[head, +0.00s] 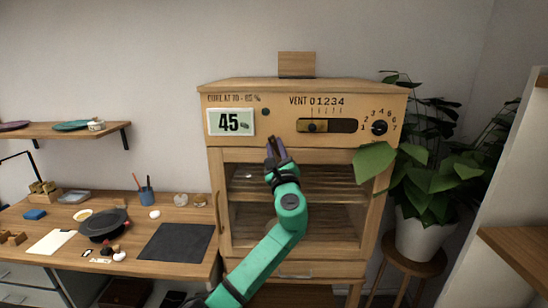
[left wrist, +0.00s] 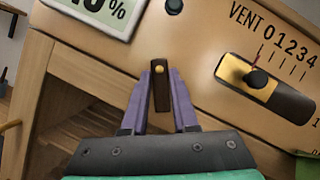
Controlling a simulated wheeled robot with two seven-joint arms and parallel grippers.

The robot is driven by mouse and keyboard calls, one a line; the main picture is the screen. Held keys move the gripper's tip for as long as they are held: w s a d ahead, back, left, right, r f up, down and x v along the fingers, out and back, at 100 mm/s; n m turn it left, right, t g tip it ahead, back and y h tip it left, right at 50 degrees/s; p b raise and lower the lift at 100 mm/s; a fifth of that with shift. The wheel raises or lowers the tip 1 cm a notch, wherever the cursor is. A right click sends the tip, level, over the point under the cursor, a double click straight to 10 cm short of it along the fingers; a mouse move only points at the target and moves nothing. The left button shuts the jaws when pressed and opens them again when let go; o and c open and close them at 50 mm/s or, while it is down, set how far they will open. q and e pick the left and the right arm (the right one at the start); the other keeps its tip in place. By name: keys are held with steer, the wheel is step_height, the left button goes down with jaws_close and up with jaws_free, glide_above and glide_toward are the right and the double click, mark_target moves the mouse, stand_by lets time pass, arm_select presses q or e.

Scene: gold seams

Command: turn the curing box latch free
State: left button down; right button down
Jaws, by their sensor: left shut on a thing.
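The curing box (head: 220,166) is a wooden cabinet with a glazed door, which looks closed. Its latch (left wrist: 160,85) is a small dark brown bar with a brass pin, on the front near the top edge of the door. My left gripper (head: 276,148) reaches up to it from below; in the left wrist view its purple fingers (left wrist: 160,98) are shut on the latch, one on each side. My right gripper is in neither view.
Above the latch are a display reading 45 (head: 230,122), a vent slider (head: 314,126) and a numbered dial (head: 379,127). The door handle (head: 217,213) is at the left. A leafy plant (head: 430,180) crowds the right side. A cluttered desk (head: 188,212) stands left.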

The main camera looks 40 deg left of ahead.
arm_select(q)
steer(key=n+g, duration=0.1)
steer(key=n, duration=0.1)
steer(key=n+g+b, duration=0.1)
steer(key=shift+w+d+n+y, duration=0.1)
steer(key=shift+d+n+y, duration=0.05)
steer(key=shift+n+y, duration=0.2)
steer(key=n, duration=0.1)
steer(key=n+g+b, duration=0.1)
steer(key=n, duration=0.1)
steer(key=shift+w+d+r, duration=0.1)
steer(key=shift+r, duration=0.1)
steer(key=shift+r+n+g+h+b, duration=0.25)
steer(key=shift+n+g+h, duration=0.25)
steer(key=shift+n, duration=1.15)
steer(key=shift+r+n+g+h+b, duration=0.2)
steer(key=shift+n+g, duration=0.5)
steer(key=shift+n, duration=0.9)
steer(key=c, duration=0.7)
jaws_free()
steer(key=shift+d, duration=0.15)
